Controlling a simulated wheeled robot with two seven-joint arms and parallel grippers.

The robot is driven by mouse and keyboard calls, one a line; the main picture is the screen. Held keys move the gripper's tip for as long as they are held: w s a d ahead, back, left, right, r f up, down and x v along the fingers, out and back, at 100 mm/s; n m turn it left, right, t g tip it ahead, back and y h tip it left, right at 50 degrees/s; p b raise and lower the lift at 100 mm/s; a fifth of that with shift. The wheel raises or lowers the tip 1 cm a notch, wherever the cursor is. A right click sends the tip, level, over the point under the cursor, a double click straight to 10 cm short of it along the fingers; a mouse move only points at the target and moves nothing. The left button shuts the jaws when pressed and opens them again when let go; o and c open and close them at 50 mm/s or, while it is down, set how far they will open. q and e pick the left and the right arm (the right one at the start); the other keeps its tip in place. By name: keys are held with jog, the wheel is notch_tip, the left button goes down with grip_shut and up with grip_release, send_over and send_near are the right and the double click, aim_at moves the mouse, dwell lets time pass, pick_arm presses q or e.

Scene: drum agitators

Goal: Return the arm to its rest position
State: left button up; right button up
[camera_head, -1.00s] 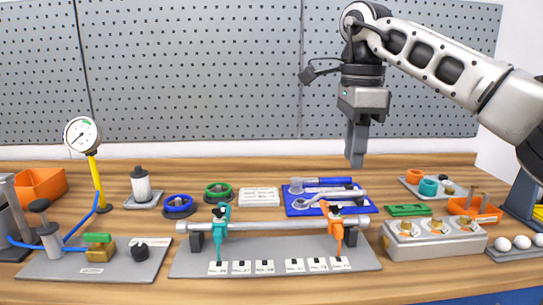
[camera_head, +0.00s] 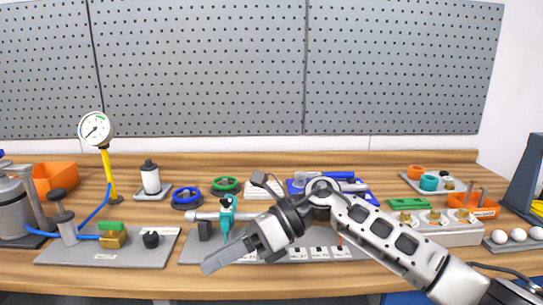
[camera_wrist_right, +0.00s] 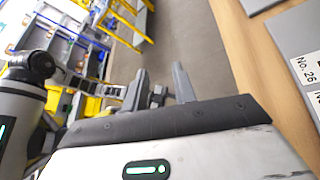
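My right arm reaches in from the lower right of the head view. Its gripper (camera_head: 214,262) points left and down, in front of the workbench (camera_head: 110,285) near its front edge. In the right wrist view the two fingers of this gripper (camera_wrist_right: 160,78) stand apart with nothing held between them. The arm hides much of the clamp rail and most of the orange clamp. My left gripper is not in view.
A teal clamp (camera_head: 227,215) stands on the rail close behind the gripper. A pressure gauge (camera_head: 96,128) and pump board (camera_head: 80,250) are at left. A grey valve block (camera_head: 462,232) and an orange tray (camera_head: 486,208) are at right. The floor (camera_wrist_right: 190,40) ahead of the fingers is clear.

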jog(key=d+f+n+t+h, duration=0.1)
jog(key=d+f+n+t, duration=0.3)
jog(key=n+t, duration=0.5)
jog(key=s+d+f+n+t+h, duration=0.1)
jog(key=d+f+n+t, duration=0.35)
jog(key=n, duration=0.95)
jog(key=d+f+n+t+h, duration=0.1)
jog(key=d+f+n+t, duration=0.3)
jog(key=n+t, duration=0.6)
jog(key=s+d+f+m+g+h, duration=0.3)
jog(key=s+d+f+m+g, duration=0.1)
jog(key=s+f, duration=0.3)
jog(key=s+d+f+m+g+h, duration=0.3)
jog(key=s+d+f+m, duration=0.3)
jog(key=s+f, duration=0.2)
jog(key=shift+f+g+h, duration=0.3)
jog(key=shift+f+g, duration=0.25)
jog(key=shift+f, duration=0.25)
